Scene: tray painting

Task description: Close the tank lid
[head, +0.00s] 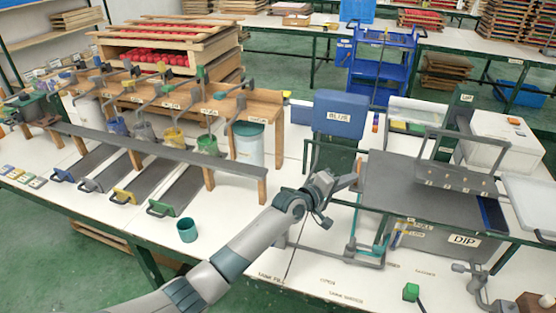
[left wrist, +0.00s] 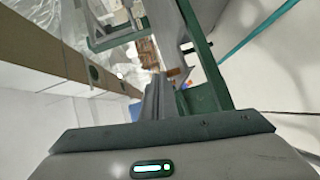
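The tank (head: 463,241), labelled DIP, stands at the right of the bench. A flat dark grey panel (head: 400,185) lies over its left part. A grey framed plate with a raised handle (head: 455,178) stands tilted up over the tank, probably the lid. My left gripper (head: 347,182) is at the panel's left edge, well left of the tilted plate. Its narrow fingers (left wrist: 160,98) look together in the left wrist view, and I see nothing held between them. Whether the tip touches the panel is unclear. My right gripper is not in view.
A blue labelled box (head: 339,114) stands behind my left gripper. A teal-handled metal frame (head: 352,252) is just in front of it. A teal cup (head: 187,231) and a wooden rack (head: 165,100) are at left. A white box (head: 503,140) stands behind the tank.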

